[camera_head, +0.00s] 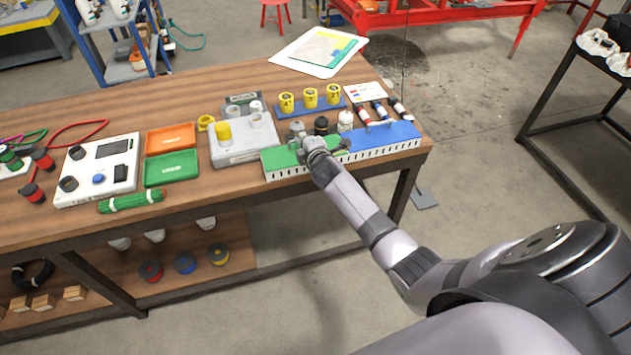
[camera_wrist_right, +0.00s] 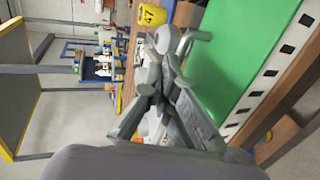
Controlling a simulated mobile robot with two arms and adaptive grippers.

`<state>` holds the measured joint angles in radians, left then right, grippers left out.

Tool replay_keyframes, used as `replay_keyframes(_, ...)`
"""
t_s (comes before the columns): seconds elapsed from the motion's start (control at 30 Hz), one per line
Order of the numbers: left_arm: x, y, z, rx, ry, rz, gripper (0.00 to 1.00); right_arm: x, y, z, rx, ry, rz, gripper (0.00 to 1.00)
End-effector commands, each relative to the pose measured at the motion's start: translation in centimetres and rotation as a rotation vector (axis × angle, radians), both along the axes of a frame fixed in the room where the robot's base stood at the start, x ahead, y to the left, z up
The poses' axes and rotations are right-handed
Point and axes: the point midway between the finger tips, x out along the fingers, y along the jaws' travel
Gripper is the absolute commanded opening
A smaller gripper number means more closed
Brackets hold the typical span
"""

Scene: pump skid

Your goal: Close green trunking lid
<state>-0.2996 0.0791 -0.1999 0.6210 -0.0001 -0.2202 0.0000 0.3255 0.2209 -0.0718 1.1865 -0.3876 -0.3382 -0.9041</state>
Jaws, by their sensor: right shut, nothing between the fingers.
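The green trunking lid (camera_head: 282,162) lies along the left half of a white slotted trunking at the table's front edge. In the right wrist view the lid (camera_wrist_right: 245,50) looks flat, with the white slotted side wall (camera_wrist_right: 262,82) along its edge. I cannot tell whether it is fully seated. My right gripper (camera_head: 308,143) is over the lid's right part and hides some of it. In the right wrist view the gripper (camera_wrist_right: 165,75) is shut and empty beside the lid; contact is unclear. My left gripper is out of view.
A blue lid (camera_head: 385,137) with a small handle covers the trunking's right half. Several small fittings and yellow cups (camera_head: 310,98) stand behind. A grey box (camera_head: 240,150) and a green tray (camera_head: 172,168) are to the left.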

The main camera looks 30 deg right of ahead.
Motion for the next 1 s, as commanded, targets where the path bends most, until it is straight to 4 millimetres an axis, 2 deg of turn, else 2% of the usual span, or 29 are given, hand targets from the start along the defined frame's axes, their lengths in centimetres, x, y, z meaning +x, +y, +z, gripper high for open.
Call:
replay_keyframes(0.3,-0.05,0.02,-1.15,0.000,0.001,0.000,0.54,0.96,-0.22,-0.74,-0.001,0.000,0.000,0.00)
replay_keyframes(1.0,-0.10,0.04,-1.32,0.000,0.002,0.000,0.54,1.21,-0.26,-0.82,-0.001,0.000,0.000,0.00)
